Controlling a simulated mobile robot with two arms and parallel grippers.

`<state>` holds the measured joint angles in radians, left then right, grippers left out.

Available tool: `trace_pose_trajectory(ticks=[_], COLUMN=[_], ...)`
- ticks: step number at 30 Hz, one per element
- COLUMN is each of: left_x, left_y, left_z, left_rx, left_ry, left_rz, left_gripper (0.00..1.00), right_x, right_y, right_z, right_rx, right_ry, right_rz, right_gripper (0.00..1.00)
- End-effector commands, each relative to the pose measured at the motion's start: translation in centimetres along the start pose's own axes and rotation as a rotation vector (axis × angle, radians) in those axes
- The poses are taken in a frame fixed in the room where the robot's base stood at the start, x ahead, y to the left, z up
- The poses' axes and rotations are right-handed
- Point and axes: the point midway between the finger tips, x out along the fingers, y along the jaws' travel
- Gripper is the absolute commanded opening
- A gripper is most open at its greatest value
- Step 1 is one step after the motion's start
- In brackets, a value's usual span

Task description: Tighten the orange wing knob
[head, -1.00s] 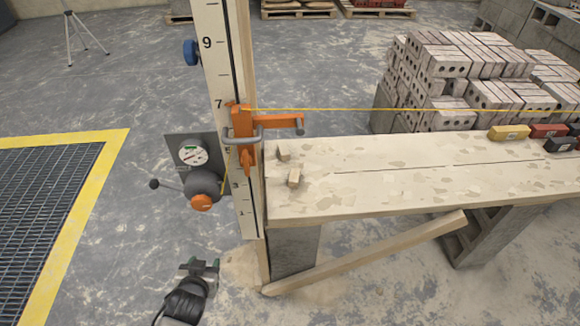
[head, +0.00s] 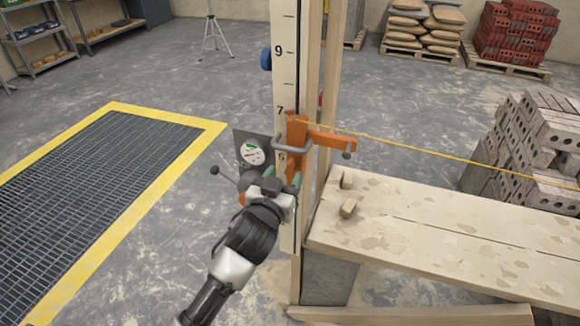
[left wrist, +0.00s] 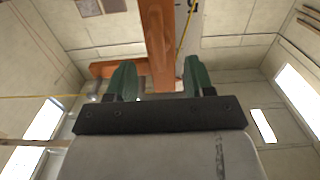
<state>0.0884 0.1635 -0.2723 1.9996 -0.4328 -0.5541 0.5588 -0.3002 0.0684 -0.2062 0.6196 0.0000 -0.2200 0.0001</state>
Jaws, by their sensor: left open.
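An orange clamp (head: 297,132) sits on the white numbered staff (head: 284,75), with a grey bar handle and an orange arm reaching right. Its orange wing knob (head: 296,164) appears to be the piece hanging below the clamp, partly hidden by my gripper. My left gripper (head: 283,181) is open, pointing up just under it. In the left wrist view, orange clamp parts (left wrist: 158,45) show beyond and between the green fingertips (left wrist: 158,82). I cannot tell whether the fingers touch the knob. My right gripper is out of view.
A round dial (head: 252,152) on a grey plate, with a black-ball lever (head: 215,170), stands left of the staff. A yellow string (head: 420,150) runs right from the clamp. A plank bench (head: 440,240) with small wood blocks is at right.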

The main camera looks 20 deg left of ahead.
Motion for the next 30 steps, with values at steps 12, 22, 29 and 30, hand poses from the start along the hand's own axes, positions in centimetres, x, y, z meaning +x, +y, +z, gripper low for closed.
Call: trace_pose_trajectory(ticks=[12,22,29,30], left_x=[3.4,3.3,3.3,3.3], left_y=[0.0,0.0,0.0,0.0], left_z=[0.0,0.0,0.0,0.0], left_rx=[-0.001,-0.001,0.000,0.001], left_ry=[0.000,-0.001,-0.001,-0.001], left_rz=[0.000,0.000,0.000,0.000], left_gripper=[0.53,0.30,0.04,0.04], right_x=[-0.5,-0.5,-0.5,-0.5], right_y=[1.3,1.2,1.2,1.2], right_z=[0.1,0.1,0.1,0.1], right_rx=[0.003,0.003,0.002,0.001], right_ry=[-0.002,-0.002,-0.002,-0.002], right_rz=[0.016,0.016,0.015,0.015], right_gripper=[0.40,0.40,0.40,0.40])
